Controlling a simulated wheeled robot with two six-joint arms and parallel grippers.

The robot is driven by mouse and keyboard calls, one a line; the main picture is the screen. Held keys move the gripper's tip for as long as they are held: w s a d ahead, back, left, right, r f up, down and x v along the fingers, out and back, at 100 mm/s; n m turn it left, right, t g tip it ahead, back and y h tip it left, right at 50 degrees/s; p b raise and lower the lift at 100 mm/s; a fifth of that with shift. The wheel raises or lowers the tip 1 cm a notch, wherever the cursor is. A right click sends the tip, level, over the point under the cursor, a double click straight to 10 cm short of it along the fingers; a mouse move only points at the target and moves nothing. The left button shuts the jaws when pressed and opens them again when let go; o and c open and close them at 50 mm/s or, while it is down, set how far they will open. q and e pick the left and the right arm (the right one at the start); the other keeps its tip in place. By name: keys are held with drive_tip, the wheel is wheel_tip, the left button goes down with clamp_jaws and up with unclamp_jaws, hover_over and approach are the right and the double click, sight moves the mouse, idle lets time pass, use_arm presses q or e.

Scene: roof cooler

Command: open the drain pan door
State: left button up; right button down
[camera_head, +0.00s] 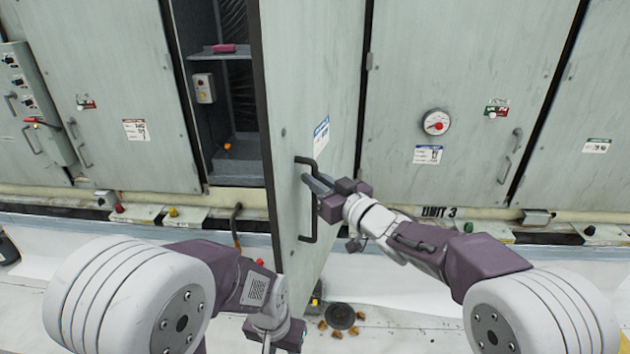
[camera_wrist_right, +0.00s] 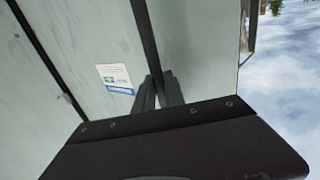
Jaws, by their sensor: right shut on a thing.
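The grey-green door (camera_head: 300,90) stands swung out from the cabinet, with a dark opening (camera_head: 234,125) to its left. A black bar handle (camera_head: 307,238) is on its face. My right gripper (camera_head: 314,184) is at this handle, its fingers shut on it. My left gripper (camera_head: 275,340) is low in the head view, below the door and away from the handle. Its fingers are mostly cut off by the frame's lower edge.
Inside the opening are a shelf (camera_head: 222,53) with a pink item and a small grey box (camera_head: 203,88). Closed panels flank the door; the right one bears a round gauge (camera_head: 436,122). A floor drain (camera_head: 340,315) with leaves around it lies below the door.

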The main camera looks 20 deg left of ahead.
drive_tip(key=shift+d+r, duration=0.1)
drive_tip(key=shift+r, duration=0.3)
drive_tip(key=c, duration=1.5)
unclamp_jaws()
drive_tip(key=shift+w, duration=0.1)
drive_tip(key=shift+o, duration=0.5)
drive_tip(key=shift+w+f, duration=0.1)
drive_tip(key=shift+f, duration=0.15)
drive_tip(key=b+v, duration=0.3)
drive_tip(key=v, duration=0.6)
